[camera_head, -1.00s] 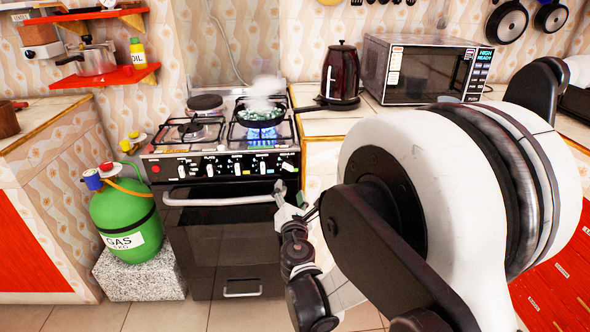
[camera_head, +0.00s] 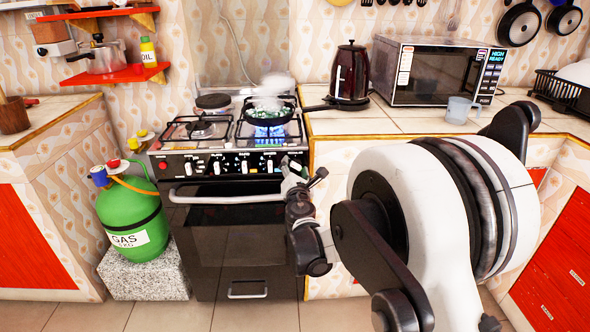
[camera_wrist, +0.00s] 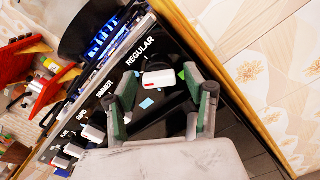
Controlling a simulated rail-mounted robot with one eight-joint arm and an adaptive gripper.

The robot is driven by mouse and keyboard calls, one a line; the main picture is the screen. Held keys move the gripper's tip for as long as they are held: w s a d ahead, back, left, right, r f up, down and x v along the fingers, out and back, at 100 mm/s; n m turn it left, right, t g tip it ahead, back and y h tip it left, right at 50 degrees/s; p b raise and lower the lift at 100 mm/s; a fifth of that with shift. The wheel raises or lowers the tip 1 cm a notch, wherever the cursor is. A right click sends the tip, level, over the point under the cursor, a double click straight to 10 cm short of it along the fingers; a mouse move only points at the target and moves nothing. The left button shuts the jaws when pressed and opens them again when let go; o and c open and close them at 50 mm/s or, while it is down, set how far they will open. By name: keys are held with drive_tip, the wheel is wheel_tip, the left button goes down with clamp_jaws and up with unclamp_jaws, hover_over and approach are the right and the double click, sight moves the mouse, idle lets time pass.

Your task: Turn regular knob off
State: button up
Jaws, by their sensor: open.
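The regular knob (camera_wrist: 157,78) is a white knob on the black stove panel, under the word REGULAR in the wrist view. My gripper (camera_wrist: 159,98) is open, its two green-grey fingers on either side of the knob; I cannot tell whether they touch it. In the head view my gripper (camera_head: 303,177) is at the right end of the stove's knob row and hides this knob. A blue flame (camera_head: 268,132) burns under the steaming pan (camera_head: 264,114) on the front right burner.
Several other white knobs, such as this one (camera_head: 243,167), line the panel to the left. The oven handle (camera_head: 222,199) runs below them. A green gas cylinder (camera_head: 130,222) stands at left. A kettle (camera_head: 350,72), microwave (camera_head: 436,72) and cup (camera_head: 460,110) are on the right counter.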

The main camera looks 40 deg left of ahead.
drive_tip(key=c, duration=1.1)
drive_tip(key=shift+c, duration=0.2)
drive_tip(key=shift+m, duration=0.4)
drive_tip(key=m, duration=0.4)
drive_tip(key=shift+s+r+m, duration=0.1)
drive_tip(key=shift+m, duration=0.2)
drive_tip(key=m, duration=0.5)
drive_tip(key=shift+r+b, duration=0.1)
drive_tip(key=shift+b, duration=0.2)
drive_tip(key=shift+m, duration=0.4)
